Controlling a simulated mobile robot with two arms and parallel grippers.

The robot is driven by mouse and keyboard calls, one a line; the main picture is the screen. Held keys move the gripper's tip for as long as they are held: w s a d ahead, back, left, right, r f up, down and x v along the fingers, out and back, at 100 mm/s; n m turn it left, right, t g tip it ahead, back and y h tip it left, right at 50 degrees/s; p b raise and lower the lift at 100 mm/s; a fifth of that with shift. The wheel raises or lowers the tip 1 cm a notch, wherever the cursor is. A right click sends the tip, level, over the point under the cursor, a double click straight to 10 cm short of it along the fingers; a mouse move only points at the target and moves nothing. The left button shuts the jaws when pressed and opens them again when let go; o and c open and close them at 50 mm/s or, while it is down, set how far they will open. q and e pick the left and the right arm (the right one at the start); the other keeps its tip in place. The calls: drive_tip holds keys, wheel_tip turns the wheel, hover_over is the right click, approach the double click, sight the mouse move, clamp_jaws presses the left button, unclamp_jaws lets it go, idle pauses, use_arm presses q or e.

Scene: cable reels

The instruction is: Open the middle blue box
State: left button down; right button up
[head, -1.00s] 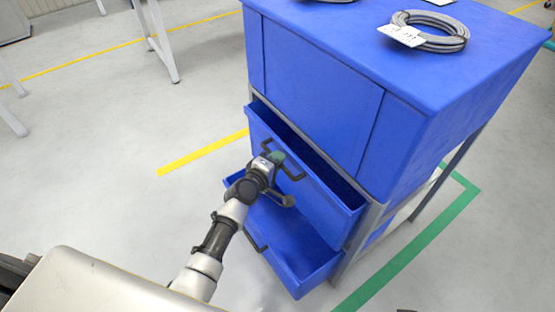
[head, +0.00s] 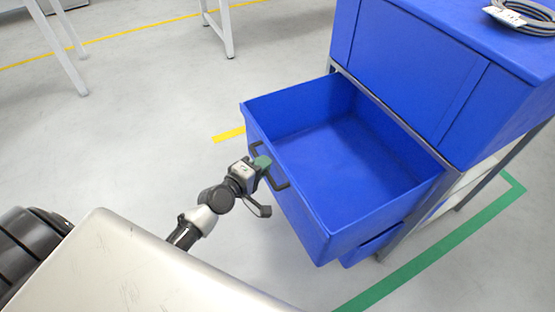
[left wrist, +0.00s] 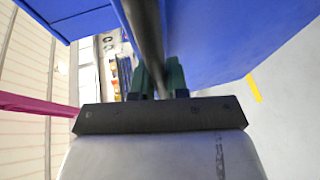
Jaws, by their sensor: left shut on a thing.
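The middle blue box (head: 335,165) is a drawer pulled well out of the blue cabinet (head: 425,75), and its empty inside shows. My left gripper (head: 264,166) is shut on the black handle (head: 275,180) on the box's front. In the left wrist view, the green fingertips (left wrist: 160,78) sit on both sides of the dark handle bar (left wrist: 148,45). A lower blue box (head: 368,246) shows partly beneath the middle one; most of it is hidden. My right gripper is out of view.
A coiled grey cable (head: 530,15) with a white tag lies on the cabinet top. White table legs (head: 222,28) stand at the back left.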

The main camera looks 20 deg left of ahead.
use_arm(q)
drive_tip(key=shift+s+a, duration=0.7)
drive_tip(key=shift+s, duration=0.3)
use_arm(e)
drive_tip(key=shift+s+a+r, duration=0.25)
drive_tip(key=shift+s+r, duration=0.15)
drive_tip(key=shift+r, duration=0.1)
use_arm(q)
drive_tip(key=c, duration=1.1)
unclamp_jaws()
drive_tip(key=shift+c, duration=0.2)
